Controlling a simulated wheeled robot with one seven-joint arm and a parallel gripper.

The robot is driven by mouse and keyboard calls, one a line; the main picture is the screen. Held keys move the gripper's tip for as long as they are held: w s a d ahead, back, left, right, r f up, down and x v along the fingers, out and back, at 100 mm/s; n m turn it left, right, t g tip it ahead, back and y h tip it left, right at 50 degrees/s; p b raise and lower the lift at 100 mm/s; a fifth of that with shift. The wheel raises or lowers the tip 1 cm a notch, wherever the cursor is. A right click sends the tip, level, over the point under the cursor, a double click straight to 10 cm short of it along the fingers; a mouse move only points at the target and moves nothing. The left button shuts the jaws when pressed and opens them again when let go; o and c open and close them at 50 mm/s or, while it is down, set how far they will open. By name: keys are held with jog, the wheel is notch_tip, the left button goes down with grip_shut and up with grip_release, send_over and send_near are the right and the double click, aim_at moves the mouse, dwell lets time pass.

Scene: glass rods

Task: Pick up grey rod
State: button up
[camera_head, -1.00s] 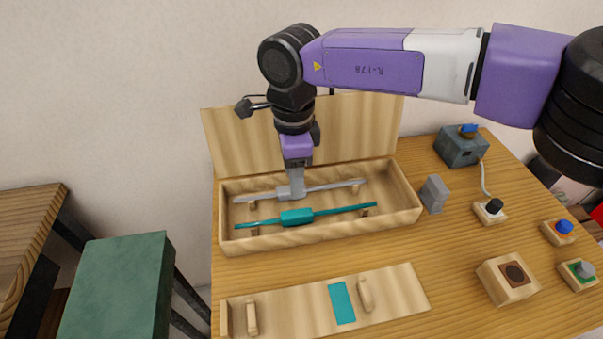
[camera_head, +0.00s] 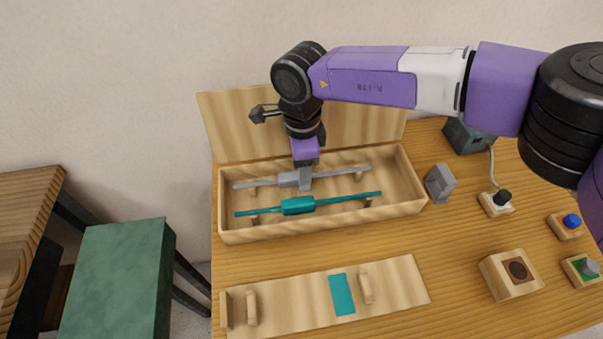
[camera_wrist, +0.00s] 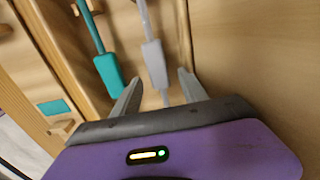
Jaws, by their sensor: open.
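The grey rod (camera_head: 345,172) lies along the back of an open wooden box, with a thicker grey block (camera_head: 288,179) at its middle. A teal rod (camera_head: 345,199) with a teal middle block lies parallel in front of it. My gripper (camera_head: 304,184) points down at the grey rod, just right of its middle block. In the wrist view my gripper (camera_wrist: 158,88) is open, and the grey rod (camera_wrist: 154,60) runs between the two fingers, with its block just ahead of the fingertips. I cannot tell whether the fingers touch the rod.
The box's raised lid (camera_head: 235,120) stands behind, and its front wall (camera_head: 330,222) is close. A wooden board (camera_head: 300,302) with a teal patch lies in front. A grey block (camera_head: 440,183) and several buttons stand to the right. A green stool (camera_head: 115,270) is at left.

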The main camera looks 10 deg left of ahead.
jog(key=shift+f, duration=0.35)
grip_shut()
jog(key=shift+r, duration=0.1)
